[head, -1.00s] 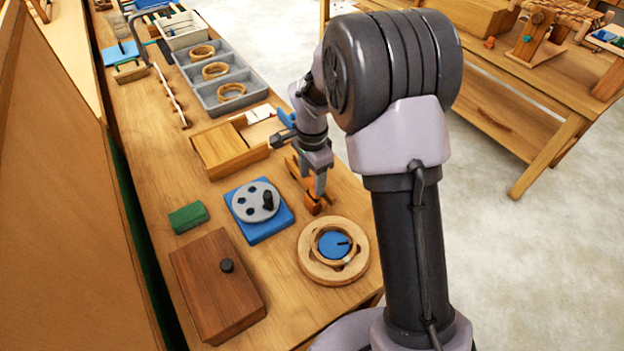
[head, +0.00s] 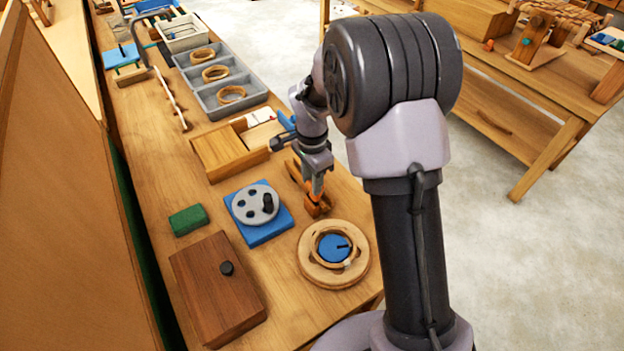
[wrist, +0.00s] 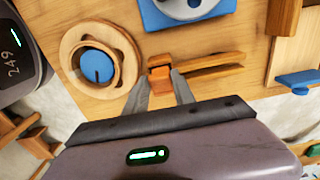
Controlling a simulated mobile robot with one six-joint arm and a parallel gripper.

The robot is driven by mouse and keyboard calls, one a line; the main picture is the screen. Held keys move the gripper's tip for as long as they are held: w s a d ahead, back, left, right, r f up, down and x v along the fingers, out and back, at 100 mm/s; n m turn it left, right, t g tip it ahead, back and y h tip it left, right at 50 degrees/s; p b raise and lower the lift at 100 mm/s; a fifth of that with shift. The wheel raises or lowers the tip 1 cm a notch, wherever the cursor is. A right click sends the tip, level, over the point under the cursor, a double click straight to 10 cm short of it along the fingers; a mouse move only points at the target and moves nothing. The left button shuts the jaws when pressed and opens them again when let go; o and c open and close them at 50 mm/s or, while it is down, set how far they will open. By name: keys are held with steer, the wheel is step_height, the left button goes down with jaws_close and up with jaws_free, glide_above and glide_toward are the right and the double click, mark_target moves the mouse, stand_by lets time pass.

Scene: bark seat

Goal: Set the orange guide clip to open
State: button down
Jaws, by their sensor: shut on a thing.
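The orange guide clip (wrist: 160,78) sits at one end of a wooden bar (wrist: 212,68) on the bench, and it also shows low beneath my arm in the head view (head: 318,208). My gripper (wrist: 160,86) is shut on the clip, with one finger on each side of it in the wrist view. In the head view my gripper (head: 318,192) points down at the clip and hides part of it. Whether the clip itself is open or closed is too small to tell.
A round wooden ring with a blue dial (head: 334,247) stands close beside the clip. A blue base with a grey disc (head: 257,205), a brown lidded box (head: 216,285) and a green block (head: 188,219) lie left. A grey tray (head: 222,88) holds rings.

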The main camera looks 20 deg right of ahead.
steer(key=shift+a, duration=0.1)
stand_by(0.7)
steer(key=h+b, duration=0.1)
steer(key=a+h+b, duration=0.1)
steer(key=b, duration=0.1)
steer(key=shift+s+a+f+t, duration=0.2)
steer(key=shift+s+t, duration=0.1)
steer(key=shift+t, duration=0.1)
steer(key=c, duration=1)
jaws_free()
steer(key=shift+r, duration=0.1)
steer(key=shift+c, duration=0.2)
steer(key=a+r+p, duration=0.1)
steer(key=r+p, duration=0.2)
steer(key=r, duration=0.5)
steer(key=s+a+r+p, duration=0.1)
steer(key=r+p, duration=0.3)
steer(key=r, duration=0.5)
steer(key=shift+a, duration=0.7)
